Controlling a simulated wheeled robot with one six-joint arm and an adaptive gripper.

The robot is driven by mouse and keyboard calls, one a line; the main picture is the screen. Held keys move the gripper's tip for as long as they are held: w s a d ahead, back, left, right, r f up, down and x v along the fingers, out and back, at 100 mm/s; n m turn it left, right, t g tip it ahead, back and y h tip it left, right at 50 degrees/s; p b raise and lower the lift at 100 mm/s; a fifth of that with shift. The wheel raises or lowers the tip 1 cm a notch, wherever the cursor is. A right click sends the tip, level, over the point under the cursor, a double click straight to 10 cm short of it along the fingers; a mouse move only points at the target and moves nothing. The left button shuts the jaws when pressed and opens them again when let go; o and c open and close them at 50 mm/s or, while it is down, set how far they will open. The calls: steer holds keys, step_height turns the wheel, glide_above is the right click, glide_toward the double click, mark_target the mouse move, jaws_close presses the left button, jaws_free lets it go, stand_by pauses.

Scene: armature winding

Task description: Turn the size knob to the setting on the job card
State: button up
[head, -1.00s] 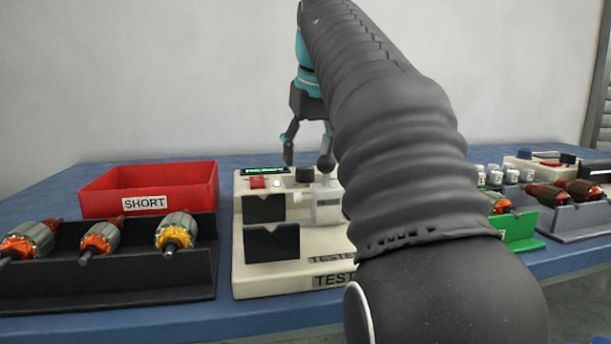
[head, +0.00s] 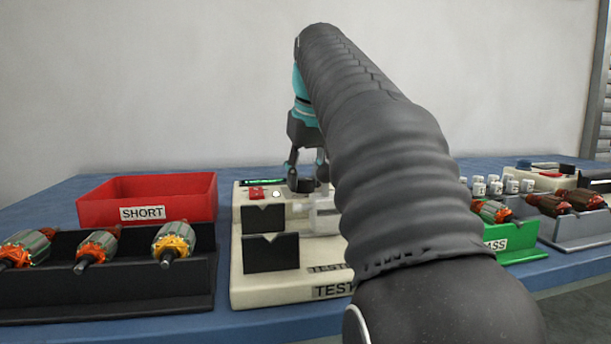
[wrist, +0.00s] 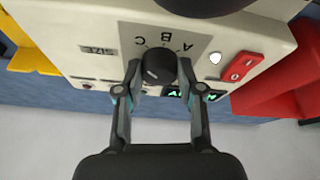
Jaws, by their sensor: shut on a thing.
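The size knob (wrist: 158,66) is a black round knob on the cream tester (head: 290,280). In the wrist view it sits between my fingertips, beside a grey dial plate with the letters A, B and C and a SIZE label (wrist: 98,51). My gripper (head: 305,182) is lowered onto the tester top and shut on the knob; it also shows in the wrist view (wrist: 158,82). A pale mark shows on the knob's face, but I cannot tell for sure which letter it points to. The job card is not identifiable in either view.
A red switch (wrist: 239,67) and a white round button (wrist: 215,58) are beside the dial plate. A red SHORT bin (head: 150,198) and a black rack (head: 110,280) with several armatures stand left. A green tray (head: 510,240) stands right, partly behind my arm.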

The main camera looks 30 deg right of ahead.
steer(key=shift+m+p, duration=0.3)
steer(key=shift+p, duration=0.05)
steer(key=shift+a+r+m+h+p, duration=0.15)
steer(key=shift+m+h+p, duration=0.35)
steer(key=shift+m+p, duration=0.45)
steer(key=shift+w+m+g+h+p, duration=0.1)
steer(key=shift+m+g+h+p, duration=0.3)
steer(key=shift+m+p, duration=0.7)
steer(key=shift+w+m+g+h+p, duration=0.1)
steer(key=shift+m+g+h+p, duration=0.4)
steer(key=shift+m+p, duration=1.1)
steer(key=shift+f+m+b, duration=0.2)
steer(key=shift+m+b, duration=0.2)
steer(key=shift+m, duration=0.15)
steer(key=o, duration=1.1)
steer(key=shift+o, duration=0.2)
steer(key=shift+r, duration=0.1)
